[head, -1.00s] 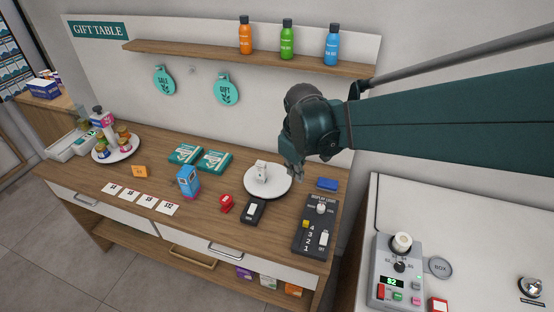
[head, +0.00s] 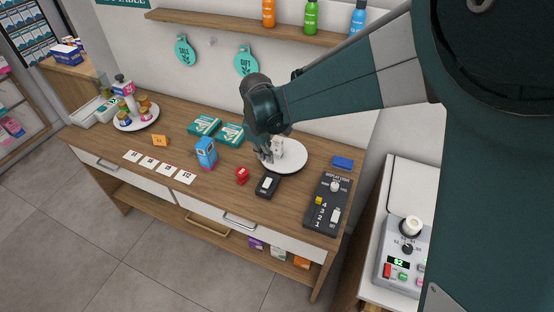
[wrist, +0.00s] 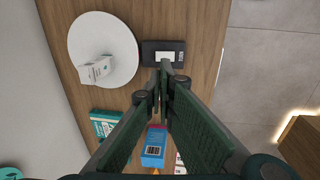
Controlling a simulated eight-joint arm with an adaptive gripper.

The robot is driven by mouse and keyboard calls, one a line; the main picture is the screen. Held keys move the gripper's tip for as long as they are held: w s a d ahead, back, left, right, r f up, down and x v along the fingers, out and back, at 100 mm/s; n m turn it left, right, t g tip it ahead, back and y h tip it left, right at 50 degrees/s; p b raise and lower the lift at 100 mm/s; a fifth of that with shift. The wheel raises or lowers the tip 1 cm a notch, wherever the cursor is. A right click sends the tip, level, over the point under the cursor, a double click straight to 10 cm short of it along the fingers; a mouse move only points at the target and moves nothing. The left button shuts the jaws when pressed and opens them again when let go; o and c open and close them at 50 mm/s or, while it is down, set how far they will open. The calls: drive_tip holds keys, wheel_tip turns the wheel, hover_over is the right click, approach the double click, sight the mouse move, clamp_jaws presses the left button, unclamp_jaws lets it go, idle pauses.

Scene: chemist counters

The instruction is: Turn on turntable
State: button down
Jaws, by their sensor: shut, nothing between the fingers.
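The white round turntable (head: 297,158) lies on the wooden counter with a small white box (head: 276,149) standing on it. In the wrist view the turntable (wrist: 118,38) is at the upper left. A black switch box with a white rocker (head: 267,184) sits just in front of it and also shows in the wrist view (wrist: 150,57). My gripper (head: 266,152) is shut and empty, seen in front of the turntable's left part. In the wrist view its fingertips (wrist: 166,72) point towards the switch box; I cannot tell whether they touch it.
A dark control panel (head: 328,205) and a blue block (head: 343,162) are to the right. Teal boxes (head: 230,134) lie behind. Another round plate (head: 135,125) holds small bottles.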

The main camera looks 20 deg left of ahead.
sight(268, 180)
drive_tip(key=shift+s+a+f, duration=0.1)
drive_tip(key=shift+a+f, duration=0.1)
drive_tip(key=shift+a, duration=0.15)
drive_tip(key=shift+f, duration=0.15)
drive_tip(key=shift+w+f, duration=0.3)
drive_tip(key=shift+f, duration=1.95)
drive_tip(key=shift+w+f, duration=0.35)
drive_tip(key=shift+f, duration=1.9)
drive_tip(key=shift+w+f, duration=0.3)
drive_tip(key=shift+f, duration=1.95)
drive_tip(key=shift+f, duration=0.1)
